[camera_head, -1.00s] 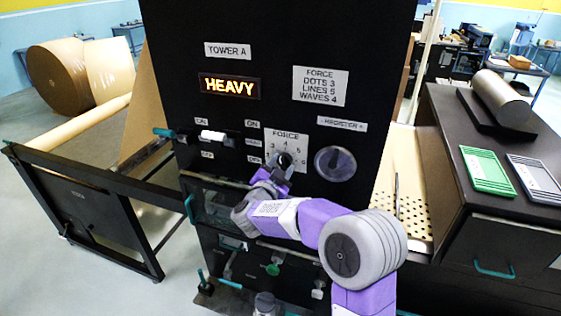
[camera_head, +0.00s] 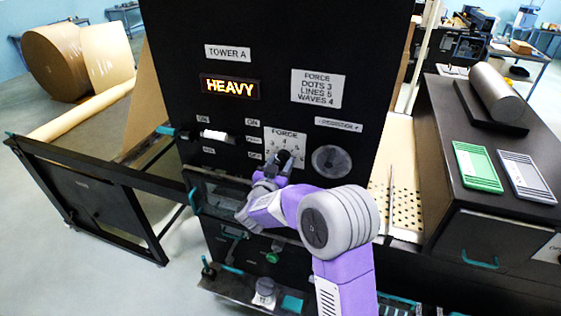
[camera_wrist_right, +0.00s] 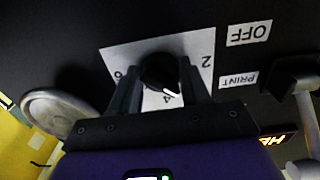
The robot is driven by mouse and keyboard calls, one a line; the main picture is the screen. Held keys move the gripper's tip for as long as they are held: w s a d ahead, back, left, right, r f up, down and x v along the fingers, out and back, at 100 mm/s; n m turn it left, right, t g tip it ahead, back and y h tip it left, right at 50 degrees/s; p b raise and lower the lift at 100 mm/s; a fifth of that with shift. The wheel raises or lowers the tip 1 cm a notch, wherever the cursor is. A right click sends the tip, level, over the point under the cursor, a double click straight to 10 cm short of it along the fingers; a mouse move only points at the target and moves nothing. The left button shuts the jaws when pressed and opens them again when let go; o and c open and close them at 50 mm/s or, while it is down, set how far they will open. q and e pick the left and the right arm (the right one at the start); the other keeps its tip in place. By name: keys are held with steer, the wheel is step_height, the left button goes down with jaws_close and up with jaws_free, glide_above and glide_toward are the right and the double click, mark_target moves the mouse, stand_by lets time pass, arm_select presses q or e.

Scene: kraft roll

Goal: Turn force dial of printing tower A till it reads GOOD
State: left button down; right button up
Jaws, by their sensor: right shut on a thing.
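Printing tower A (camera_head: 300,35) is a black panel with a "TOWER A" label and a display (camera_head: 230,87) that reads HEAVY. The force dial (camera_head: 284,158) is a black knob on a white numbered plate under the word FORCE. My right gripper (camera_head: 280,166) is at the knob, shut on it. In the right wrist view the knob (camera_wrist_right: 162,72) sits between the two fingers of my right gripper (camera_wrist_right: 160,90), and its white pointer line is near the 4, upside down there. In the head view my gripper partly hides the dial. My left gripper is not in view.
A round grey register knob (camera_head: 331,161) is right of the dial. A white-handled switch (camera_head: 217,135) is to its left. A label (camera_head: 318,88) lists DOTS 3, LINES 5, WAVES 4. A bench (camera_head: 455,110) with green and grey plates stands at right.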

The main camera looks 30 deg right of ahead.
stand_by(0.3)
steer(key=o, duration=1.1)
steer(key=shift+c, duration=0.2)
steer(key=shift+a, duration=0.1)
steer(key=b+v, duration=0.1)
steer(key=v, duration=0.6)
steer(key=shift+s, duration=0.25)
steer(key=shift+a, duration=0.1)
